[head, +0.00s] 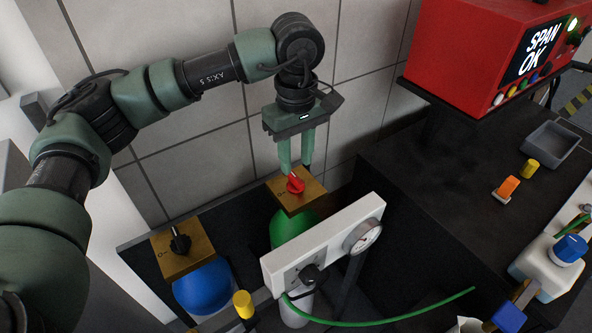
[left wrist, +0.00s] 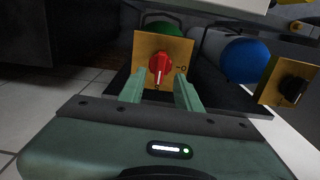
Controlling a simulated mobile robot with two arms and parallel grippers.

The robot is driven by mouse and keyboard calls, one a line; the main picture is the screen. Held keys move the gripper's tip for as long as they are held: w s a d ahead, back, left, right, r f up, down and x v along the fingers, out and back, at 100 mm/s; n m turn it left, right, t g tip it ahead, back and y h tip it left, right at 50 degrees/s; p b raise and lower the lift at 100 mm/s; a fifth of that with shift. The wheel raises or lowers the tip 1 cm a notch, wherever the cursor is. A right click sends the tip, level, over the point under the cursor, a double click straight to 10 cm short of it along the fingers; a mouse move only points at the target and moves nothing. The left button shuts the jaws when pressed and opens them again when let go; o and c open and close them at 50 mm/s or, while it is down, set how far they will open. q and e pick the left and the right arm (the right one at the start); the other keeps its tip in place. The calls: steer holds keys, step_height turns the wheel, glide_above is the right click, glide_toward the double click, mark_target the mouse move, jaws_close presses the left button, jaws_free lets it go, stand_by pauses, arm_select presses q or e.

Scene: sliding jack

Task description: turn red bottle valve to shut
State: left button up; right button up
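The red valve knob (head: 295,183) sits on a brass plate (head: 313,196) on top of the green bottle (head: 292,228). In the left wrist view the red knob (left wrist: 160,66) shows a pale pointer line aimed toward the bottom of the picture. A "0" mark is at the right of its brass plate (left wrist: 176,47). My left gripper (head: 296,170) points down over the knob with its fingers apart and empty. In the left wrist view the left gripper (left wrist: 159,92) has the knob lined up between and just beyond its fingertips; contact cannot be told. My right gripper is out of view.
A blue bottle (head: 203,286) with a black knob (head: 180,242) stands to the left. A white panel (head: 325,243) with a gauge (head: 361,236) stands close in front of the green bottle. A tiled wall is behind. A dark bench with a red analyser (head: 470,60) is at right.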

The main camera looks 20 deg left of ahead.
mark_target(296, 178)
arm_select(q)
steer(key=shift+r, duration=1.6)
steer(key=shift+r, duration=0.1)
